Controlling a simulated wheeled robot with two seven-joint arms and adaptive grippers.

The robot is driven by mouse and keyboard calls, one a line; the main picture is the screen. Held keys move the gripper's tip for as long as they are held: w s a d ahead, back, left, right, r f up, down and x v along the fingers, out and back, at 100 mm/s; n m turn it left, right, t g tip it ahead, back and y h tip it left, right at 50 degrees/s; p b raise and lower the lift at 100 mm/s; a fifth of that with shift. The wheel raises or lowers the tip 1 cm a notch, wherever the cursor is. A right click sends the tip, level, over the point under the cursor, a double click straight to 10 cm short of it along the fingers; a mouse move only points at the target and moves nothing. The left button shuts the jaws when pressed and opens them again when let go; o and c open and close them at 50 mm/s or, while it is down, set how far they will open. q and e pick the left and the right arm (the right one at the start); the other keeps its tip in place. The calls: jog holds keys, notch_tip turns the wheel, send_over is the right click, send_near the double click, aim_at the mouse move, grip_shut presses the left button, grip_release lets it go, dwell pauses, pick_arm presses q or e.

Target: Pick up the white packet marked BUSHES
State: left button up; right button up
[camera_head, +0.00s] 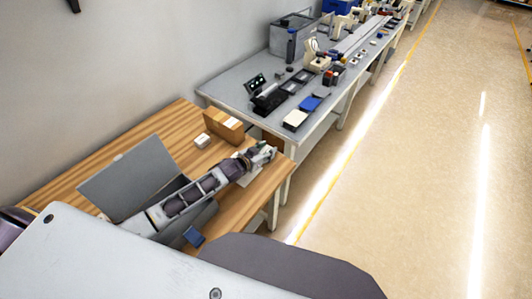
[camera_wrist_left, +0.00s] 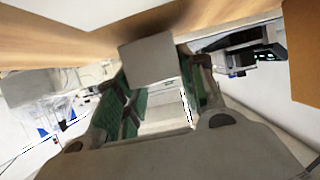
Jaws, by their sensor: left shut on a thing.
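My left gripper (camera_head: 264,153) is over the right end of the wooden table, at the end of my outstretched left arm. In the left wrist view its green-padded fingers (camera_wrist_left: 162,98) are shut on a pale packet (camera_wrist_left: 148,60), whose flat grey-white face shows at the fingertips. No lettering can be read on it, so the BUSHES mark cannot be confirmed. My right gripper is not in view.
The wooden table (camera_head: 170,124) bears a brown box (camera_head: 222,126), a small white box (camera_head: 202,140), an open grey case (camera_head: 125,180) and a blue item (camera_head: 194,237). A grey bench (camera_head: 232,92) with several devices stands beyond. The floor at right is clear.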

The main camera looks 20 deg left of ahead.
aim_at(266, 151)
pick_arm(q)
notch_tip(266, 151, up, 9)
jog(key=shift+r, duration=0.1)
dwell(0.4)
